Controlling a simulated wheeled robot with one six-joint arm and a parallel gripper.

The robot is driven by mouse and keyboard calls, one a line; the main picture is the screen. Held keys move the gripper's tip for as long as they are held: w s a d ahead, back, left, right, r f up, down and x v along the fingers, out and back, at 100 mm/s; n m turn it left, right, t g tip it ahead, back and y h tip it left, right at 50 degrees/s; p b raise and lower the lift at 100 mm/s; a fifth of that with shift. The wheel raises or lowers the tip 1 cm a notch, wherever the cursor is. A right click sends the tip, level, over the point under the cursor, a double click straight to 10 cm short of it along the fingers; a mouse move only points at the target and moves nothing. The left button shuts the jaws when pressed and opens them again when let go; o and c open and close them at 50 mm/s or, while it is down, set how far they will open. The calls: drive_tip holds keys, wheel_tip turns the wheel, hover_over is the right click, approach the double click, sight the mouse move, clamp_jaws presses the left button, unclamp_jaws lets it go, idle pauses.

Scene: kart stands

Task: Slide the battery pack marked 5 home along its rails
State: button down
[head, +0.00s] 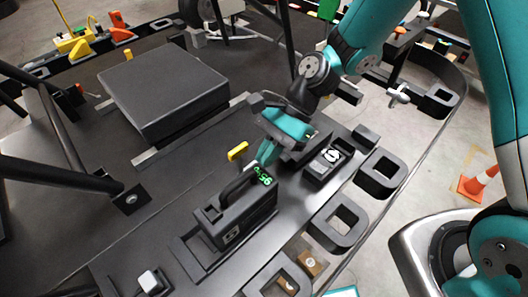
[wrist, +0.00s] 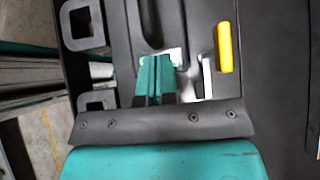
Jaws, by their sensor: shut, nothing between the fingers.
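The black battery pack (head: 238,215) with a carry handle and a lit green display stands upright on a dark rail tray (head: 188,262) in the head view. The display seems to read a percentage; I cannot make out a marked 5. My gripper (head: 264,156) is shut and empty, its teal fingers pointing down at the pack's far right end, close to the display. I cannot tell whether they touch it. In the wrist view the closed fingers (wrist: 156,78) are side by side over a dark body with slots, probably the pack or its tray.
A yellow lever (head: 238,151) stands just left of my gripper; it also shows in the wrist view (wrist: 225,47). A large black box (head: 164,90) lies at the back left. Dark loop-shaped brackets (head: 340,222) line the right edge. An orange cone (head: 478,182) stands on the floor.

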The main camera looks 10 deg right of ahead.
sight(243, 176)
drive_tip(key=shift+s+a, duration=0.35)
drive_tip(key=shift+a, duration=0.2)
drive_tip(key=shift+s+a+r+p, duration=0.1)
drive_tip(key=shift+s+a+p, duration=0.05)
drive_tip(key=shift+a+p, duration=0.15)
drive_tip(key=s+a+p, duration=0.2)
drive_tip(key=a, duration=0.1)
drive_tip(key=shift+s+a, duration=0.35)
